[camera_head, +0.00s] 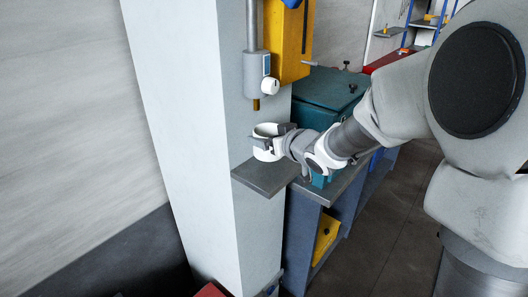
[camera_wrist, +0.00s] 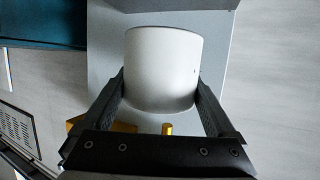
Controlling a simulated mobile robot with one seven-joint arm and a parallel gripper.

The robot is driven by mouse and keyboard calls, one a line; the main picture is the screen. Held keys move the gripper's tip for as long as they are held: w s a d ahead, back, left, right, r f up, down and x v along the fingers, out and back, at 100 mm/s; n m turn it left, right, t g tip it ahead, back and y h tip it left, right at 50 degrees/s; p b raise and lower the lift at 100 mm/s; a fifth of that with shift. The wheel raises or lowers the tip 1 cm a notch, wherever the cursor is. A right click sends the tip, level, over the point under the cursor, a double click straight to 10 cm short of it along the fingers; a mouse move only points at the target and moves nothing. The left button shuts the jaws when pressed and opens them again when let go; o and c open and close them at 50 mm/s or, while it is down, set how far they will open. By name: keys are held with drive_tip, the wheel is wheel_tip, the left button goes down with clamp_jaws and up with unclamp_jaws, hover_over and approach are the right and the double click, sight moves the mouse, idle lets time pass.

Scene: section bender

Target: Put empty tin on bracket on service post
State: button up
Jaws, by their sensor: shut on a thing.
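A white tin (camera_head: 266,154) shows in the head view, just above the grey bracket (camera_head: 262,182) on the pale service post (camera_head: 190,120). My gripper (camera_head: 268,142) is shut on the tin, with a finger on each side. In the wrist view the tin (camera_wrist: 162,70) stands between the two dark fingers of my gripper (camera_wrist: 161,98). I cannot tell whether the tin's base touches the bracket. The inside of the tin is mostly hidden.
A grey cylinder with a brass nozzle (camera_head: 256,103) hangs on the post above the tin. A yellow unit (camera_head: 292,45) is beside it. A teal box (camera_head: 325,95) stands on a bench right behind my wrist.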

sight(263, 152)
drive_tip(key=shift+w+a+f, duration=0.3)
drive_tip(key=shift+a+f, duration=0.2)
drive_tip(key=shift+a, duration=0.25)
drive_tip(key=shift+f, duration=1.95)
drive_tip(key=shift+f, duration=0.1)
drive_tip(key=shift+f+b, duration=0.15)
drive_tip(key=shift+b, duration=0.15)
drive_tip(key=o, duration=1.1)
drive_tip(key=shift+c, duration=0.2)
